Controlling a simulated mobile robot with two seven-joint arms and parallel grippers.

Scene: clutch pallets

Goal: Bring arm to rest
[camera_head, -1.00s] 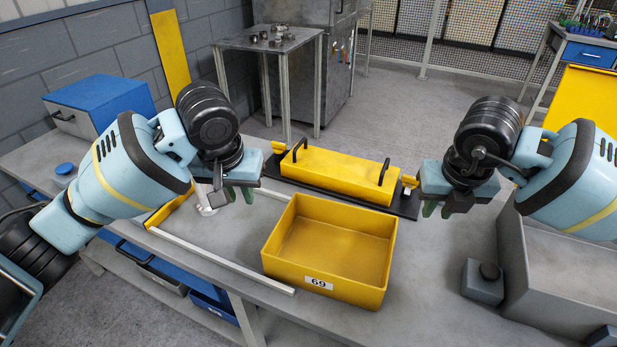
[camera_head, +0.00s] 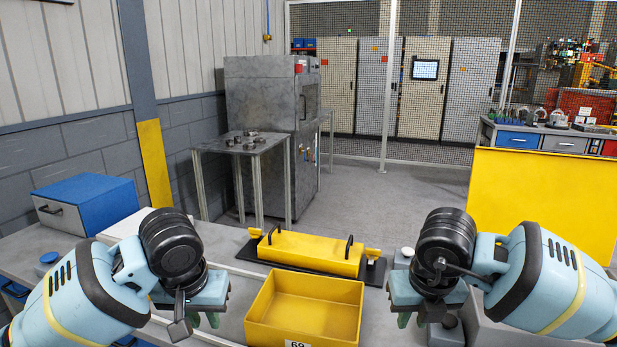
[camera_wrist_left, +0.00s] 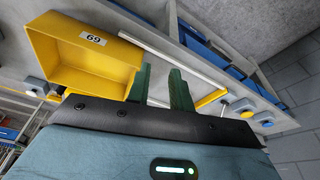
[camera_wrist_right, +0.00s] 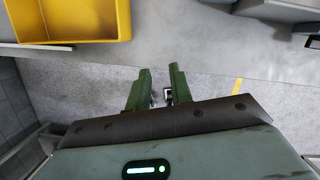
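My left gripper (camera_head: 203,318) hangs above the table at the left of the yellow bin. Its two green fingers are apart with nothing between them in the left wrist view (camera_wrist_left: 161,80). My right gripper (camera_head: 418,318) hangs at the right of the bin. Its green fingers are also apart and empty in the right wrist view (camera_wrist_right: 159,85). Both arms are bent, one on each side of the picture, and neither gripper touches anything that I can see.
The yellow bin (camera_head: 260,316), marked 69, stands empty between the grippers. A yellow block with black handles (camera_head: 312,251) lies behind it on a black base. A blue box (camera_head: 92,196) stands at the left. A grey container (camera_head: 498,333) is partly hidden beneath my right arm.

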